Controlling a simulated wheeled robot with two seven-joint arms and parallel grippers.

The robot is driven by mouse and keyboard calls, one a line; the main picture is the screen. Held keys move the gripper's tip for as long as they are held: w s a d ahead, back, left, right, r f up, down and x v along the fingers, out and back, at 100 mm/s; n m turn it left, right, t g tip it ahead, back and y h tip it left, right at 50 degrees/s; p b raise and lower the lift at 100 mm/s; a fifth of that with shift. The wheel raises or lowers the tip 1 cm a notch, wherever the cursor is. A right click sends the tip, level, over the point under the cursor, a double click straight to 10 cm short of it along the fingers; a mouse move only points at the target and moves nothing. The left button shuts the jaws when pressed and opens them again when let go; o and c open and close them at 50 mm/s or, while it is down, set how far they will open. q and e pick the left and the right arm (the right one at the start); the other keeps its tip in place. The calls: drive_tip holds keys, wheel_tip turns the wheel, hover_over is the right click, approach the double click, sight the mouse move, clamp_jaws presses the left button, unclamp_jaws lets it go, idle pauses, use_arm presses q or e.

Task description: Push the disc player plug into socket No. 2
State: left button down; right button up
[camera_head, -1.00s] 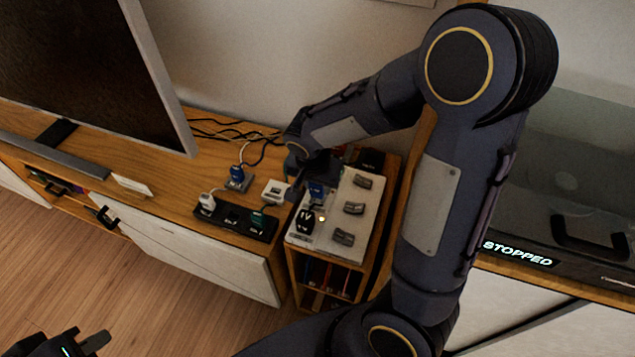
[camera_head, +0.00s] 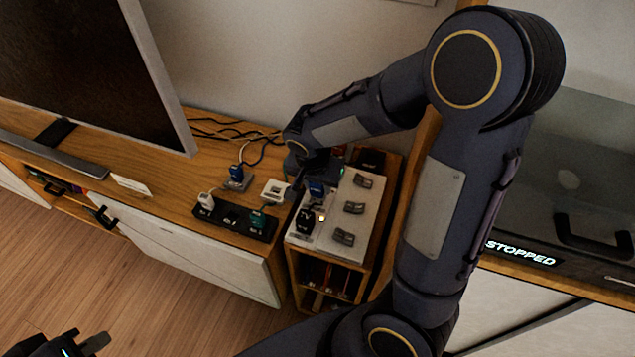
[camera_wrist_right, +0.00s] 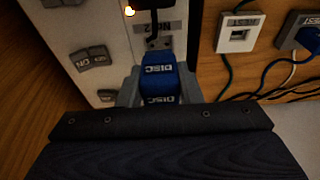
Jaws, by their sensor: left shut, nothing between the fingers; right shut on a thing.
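The blue disc player plug (camera_head: 317,188), marked DISC, is held in my right gripper (camera_head: 316,172) over the pale socket strip (camera_head: 328,236). In the right wrist view the blue plug (camera_wrist_right: 160,75) sits between the fingers of my right gripper (camera_wrist_right: 158,92). Its front end is close beside a grey socket plate (camera_wrist_right: 172,27) marked No. 2. I cannot tell whether its pins are in the socket. A black plug (camera_head: 305,221) stands in the strip nearer the front. My left gripper (camera_head: 85,345) is shut and empty at the bottom left, away from the cabinet.
Several grey rocker switches (camera_head: 354,208) line the strip's right side, and a small light (camera_head: 321,217) glows by the black plug. A black power strip (camera_head: 232,217) with white and green plugs lies to the left. Loose cables (camera_head: 215,128) run behind. A display reads STOPPED (camera_head: 517,253).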

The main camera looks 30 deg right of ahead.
sight(317, 192)
drive_tip(key=shift+s+a+b+x, duration=0.1)
drive_tip(key=shift+b+x, duration=0.7)
drive_tip(key=shift+b, duration=0.05)
drive_tip(key=shift+s+a+b+x, duration=0.1)
drive_tip(key=shift+a+b+x, duration=0.05)
drive_tip(key=shift+b+x, duration=0.65)
drive_tip(key=o, duration=1.2)
drive_tip(key=p+v, duration=0.2)
drive_tip(key=v, duration=0.5)
drive_tip(key=shift+s+a+r, duration=0.1)
drive_tip(key=shift+r, duration=0.3)
